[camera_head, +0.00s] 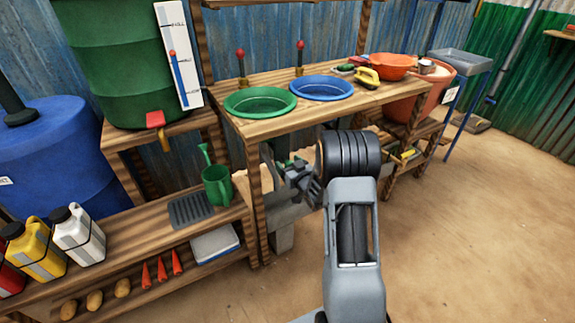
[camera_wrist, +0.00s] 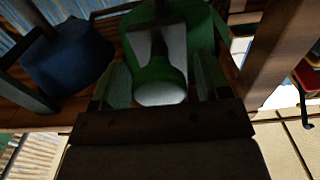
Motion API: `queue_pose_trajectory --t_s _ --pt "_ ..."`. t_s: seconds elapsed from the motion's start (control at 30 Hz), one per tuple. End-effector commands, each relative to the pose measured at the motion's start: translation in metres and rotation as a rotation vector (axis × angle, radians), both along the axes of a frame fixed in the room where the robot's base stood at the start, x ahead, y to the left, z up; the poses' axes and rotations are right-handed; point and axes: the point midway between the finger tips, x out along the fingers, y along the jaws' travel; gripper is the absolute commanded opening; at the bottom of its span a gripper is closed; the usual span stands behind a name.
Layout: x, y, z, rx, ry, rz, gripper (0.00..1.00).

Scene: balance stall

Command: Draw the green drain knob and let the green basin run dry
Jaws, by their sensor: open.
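The green basin (camera_head: 262,103) is set into the wooden stall table in the head view. My gripper (camera_head: 298,172) is under the table, below the front edge, and partly hidden by my own arm. In the wrist view, the green drain knob (camera_wrist: 160,75) is a rounded green piece with a pale end. It lies between the two fingers of my open gripper (camera_wrist: 160,88), with larger green surface behind it. I cannot tell whether the fingers touch it. The water in the basin is hard to make out.
The blue basin (camera_head: 322,87) sits right of the green one, and a blue part (camera_wrist: 66,60) hangs at left in the wrist view. A table leg (camera_head: 255,200) stands left of my gripper.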

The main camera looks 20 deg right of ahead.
Motion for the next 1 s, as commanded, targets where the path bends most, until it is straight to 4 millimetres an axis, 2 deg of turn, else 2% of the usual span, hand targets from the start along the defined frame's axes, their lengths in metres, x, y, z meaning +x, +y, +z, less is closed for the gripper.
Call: queue_pose_trajectory --t_s 0.4,1.0 --pt "0.0059 0.0008 0.0003 0.001 -0.001 0.000 0.69" --pt "0.0056 0.0008 0.0003 0.000 0.000 0.000 0.13"
